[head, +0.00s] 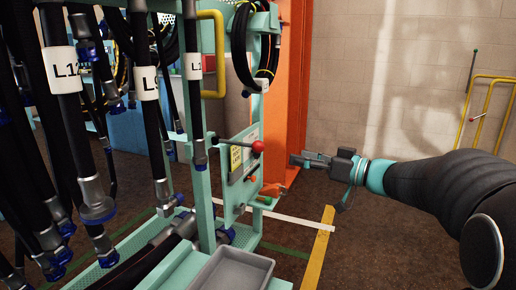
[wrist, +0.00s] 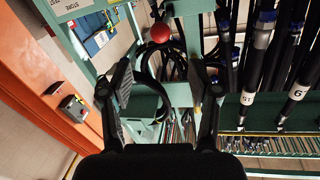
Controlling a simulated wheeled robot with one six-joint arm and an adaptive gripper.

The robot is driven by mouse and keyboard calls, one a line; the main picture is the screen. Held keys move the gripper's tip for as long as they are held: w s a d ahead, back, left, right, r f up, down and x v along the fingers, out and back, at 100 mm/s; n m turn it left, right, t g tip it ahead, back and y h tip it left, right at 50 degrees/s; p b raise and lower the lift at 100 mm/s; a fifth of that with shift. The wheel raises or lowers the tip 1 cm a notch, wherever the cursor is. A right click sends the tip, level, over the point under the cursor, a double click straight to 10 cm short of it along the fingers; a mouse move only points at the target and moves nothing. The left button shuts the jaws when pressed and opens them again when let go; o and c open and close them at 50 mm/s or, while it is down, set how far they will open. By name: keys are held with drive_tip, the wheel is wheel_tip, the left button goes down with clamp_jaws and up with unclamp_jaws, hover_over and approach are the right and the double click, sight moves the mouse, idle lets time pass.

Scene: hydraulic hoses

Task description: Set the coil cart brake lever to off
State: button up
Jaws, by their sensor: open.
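A lever with a red ball knob (head: 258,146) sticks out from a small labelled panel (head: 237,160) on the green cart frame (head: 201,180). Its arm lies nearly level, with the knob toward the right. I take it for the brake lever; its off and on marks are too small to read. My gripper (head: 297,160) is just right of the knob, pointing left, and looks apart from it. In the wrist view my gripper (wrist: 162,90) is open and empty, its two fingers spread. The red knob (wrist: 160,33) shows there above the gap between them.
Black hoses with white tags (head: 62,70) hang at the left on the cart. A grey tray (head: 232,270) sits low in front. An orange post (head: 293,80) stands behind the panel. Yellow rails (head: 490,90) stand at far right. Floor right of the yellow line (head: 320,245) is clear.

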sight(263, 147)
drive_tip(key=p+x, duration=0.2)
drive_tip(key=x, duration=1.1)
drive_tip(key=shift+w+a+p, duration=0.25)
drive_tip(key=shift+a+p, duration=0.05)
drive_tip(key=shift+r, duration=0.1)
clamp_jaws()
drive_tip(key=shift+a, duration=0.1)
drive_tip(key=shift+r, duration=0.15)
